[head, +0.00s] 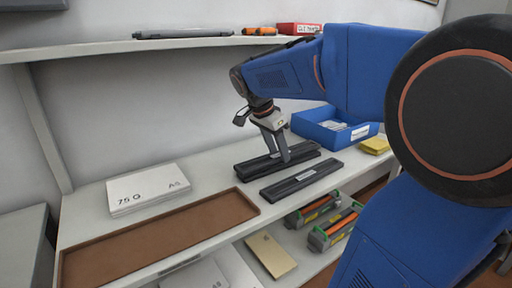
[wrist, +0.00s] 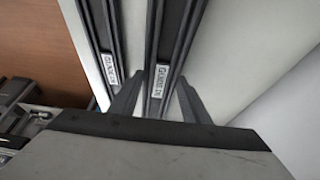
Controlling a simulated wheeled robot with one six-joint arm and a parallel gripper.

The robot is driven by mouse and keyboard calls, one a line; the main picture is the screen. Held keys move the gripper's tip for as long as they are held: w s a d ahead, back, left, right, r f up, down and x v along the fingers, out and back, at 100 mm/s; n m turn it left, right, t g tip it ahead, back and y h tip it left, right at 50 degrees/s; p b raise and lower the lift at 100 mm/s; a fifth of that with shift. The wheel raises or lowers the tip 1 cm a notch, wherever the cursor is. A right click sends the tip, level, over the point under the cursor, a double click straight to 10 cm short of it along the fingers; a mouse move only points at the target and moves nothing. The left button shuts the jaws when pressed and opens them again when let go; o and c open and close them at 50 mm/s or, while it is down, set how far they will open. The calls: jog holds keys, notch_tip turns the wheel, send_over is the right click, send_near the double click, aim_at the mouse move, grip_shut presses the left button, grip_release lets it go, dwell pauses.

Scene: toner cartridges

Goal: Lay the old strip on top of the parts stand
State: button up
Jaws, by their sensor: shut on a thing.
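My gripper (head: 278,154) is low over the shelf, its fingers on either side of a dark ridged strip (head: 252,167). In the wrist view my gripper (wrist: 158,98) is shut on this strip (wrist: 163,45), which bears a small white label. A second dark strip (head: 290,187) with a white label lies parallel in front of it, apart from the gripper; it also shows at left in the wrist view (wrist: 97,35). The held strip's underside is hidden, so I cannot tell if it touches the shelf. I cannot tell which strip is old, or make out the parts stand.
A brown tray (head: 150,238) and a white paper pack (head: 148,188) are at left. A blue bin (head: 313,130) and a yellow block (head: 375,145) are behind at right. Toner cartridges (head: 322,212) lie on the lower shelf. An upper shelf (head: 180,45) runs above.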

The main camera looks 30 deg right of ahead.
jog(key=w, duration=1.1)
jog(key=shift+w+a, duration=0.2)
jog(key=shift+w, duration=0.1)
jog(key=shift+f, duration=1.75)
jog(key=shift+f, duration=0.15)
jog(key=o, duration=1.1)
jog(key=shift+r, duration=0.25)
jog(key=v, duration=0.3)
jog(key=shift+a, duration=0.4)
jog(key=a, duration=1.1)
jog(key=shift+s+a+f, duration=0.1)
jog(key=shift+s, duration=0.05)
